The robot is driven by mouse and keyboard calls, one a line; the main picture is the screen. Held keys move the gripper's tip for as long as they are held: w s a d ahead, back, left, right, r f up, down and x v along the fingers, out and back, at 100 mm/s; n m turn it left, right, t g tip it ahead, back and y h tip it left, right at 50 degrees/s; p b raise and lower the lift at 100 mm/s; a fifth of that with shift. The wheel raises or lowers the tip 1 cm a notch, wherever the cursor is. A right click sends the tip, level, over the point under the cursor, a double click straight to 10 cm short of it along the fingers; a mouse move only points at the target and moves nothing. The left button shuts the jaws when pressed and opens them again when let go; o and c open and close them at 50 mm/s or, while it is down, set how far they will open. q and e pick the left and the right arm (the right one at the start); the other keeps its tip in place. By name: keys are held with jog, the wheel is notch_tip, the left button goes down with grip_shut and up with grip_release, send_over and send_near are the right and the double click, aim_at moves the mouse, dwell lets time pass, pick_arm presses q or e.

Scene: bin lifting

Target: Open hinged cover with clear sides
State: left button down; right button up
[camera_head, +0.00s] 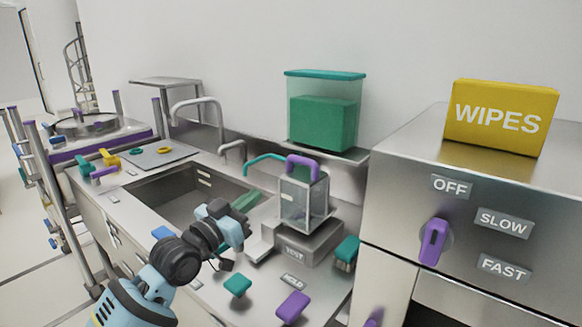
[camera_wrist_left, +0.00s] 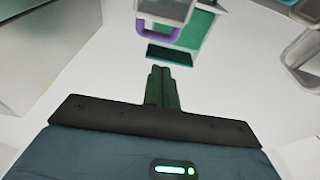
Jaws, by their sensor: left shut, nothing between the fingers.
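The clear-sided cover (camera_head: 305,204) stands on a grey metal base on the counter, and looks closed. A purple handle (camera_head: 303,166) arches over its top. In the left wrist view the purple handle (camera_wrist_left: 158,34) shows at the top, beyond the fingertips. My left gripper (camera_head: 247,200) is shut and empty, to the left of the cover and apart from it. In the left wrist view its dark green fingers (camera_wrist_left: 161,86) are together. My right gripper is not in view.
A green-filled clear container (camera_head: 323,120) stands on a shelf behind the cover. The sink (camera_head: 180,195) lies to the left. Green and purple knobs (camera_head: 293,306) stand in front. A metal cabinet (camera_head: 400,180) with a yellow WIPES box (camera_head: 500,117) bounds the right side.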

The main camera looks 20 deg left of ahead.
aim_at(297, 161)
pick_arm(q)
jog(key=x, duration=1.3)
jog(key=shift+w+f, duration=0.1)
jog(key=shift+w, duration=0.05)
jog(key=shift+w+d, duration=0.2)
jog(key=shift+w, duration=0.1)
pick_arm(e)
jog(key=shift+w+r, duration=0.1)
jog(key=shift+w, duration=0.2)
pick_arm(q)
jog(key=shift+w, duration=0.1)
